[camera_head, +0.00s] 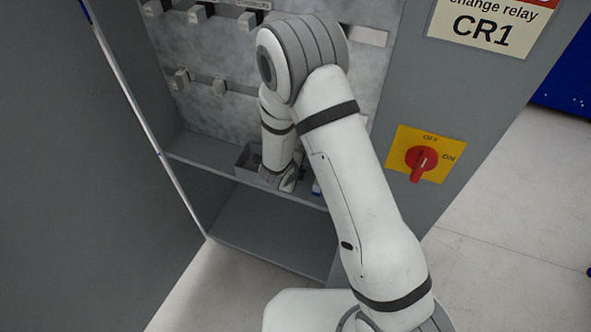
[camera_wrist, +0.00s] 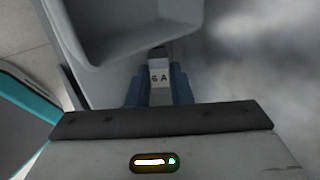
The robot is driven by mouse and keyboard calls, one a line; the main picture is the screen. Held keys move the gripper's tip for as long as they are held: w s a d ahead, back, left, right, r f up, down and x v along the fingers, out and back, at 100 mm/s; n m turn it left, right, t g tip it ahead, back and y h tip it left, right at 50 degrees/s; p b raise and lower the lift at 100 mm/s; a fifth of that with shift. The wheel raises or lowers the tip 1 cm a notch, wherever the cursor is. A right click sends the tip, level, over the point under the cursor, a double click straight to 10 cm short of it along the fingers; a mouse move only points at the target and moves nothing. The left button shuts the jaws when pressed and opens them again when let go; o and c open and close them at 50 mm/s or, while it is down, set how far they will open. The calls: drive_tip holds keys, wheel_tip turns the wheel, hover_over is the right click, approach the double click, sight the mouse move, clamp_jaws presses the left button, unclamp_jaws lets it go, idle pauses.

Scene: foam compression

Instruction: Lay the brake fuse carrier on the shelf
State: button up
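A small white fuse carrier marked "6 A" (camera_wrist: 160,76), with a dark end, shows in the wrist view between the blue fingers of my gripper (camera_wrist: 160,88). The fingers press on both its sides, so my gripper is shut on it. In the head view my arm reaches into the open cabinet, and the wrist hangs low over the shelf (camera_head: 203,158). There the gripper and the carrier are mostly hidden behind my arm. I cannot tell whether the carrier touches the shelf.
A grey open tray (camera_head: 244,167) stands on the shelf beside my wrist; a grey tray wall (camera_wrist: 130,55) shows close to the carrier in the wrist view. Several fuse holders (camera_head: 219,87) sit on the back panel. A red rotary switch (camera_head: 421,160) is on the right. The shelf's left part is clear.

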drive_tip(key=o, duration=0.5)
drive_tip(key=v, duration=0.8)
drive_tip(key=shift+f, duration=0.1)
idle(0.6)
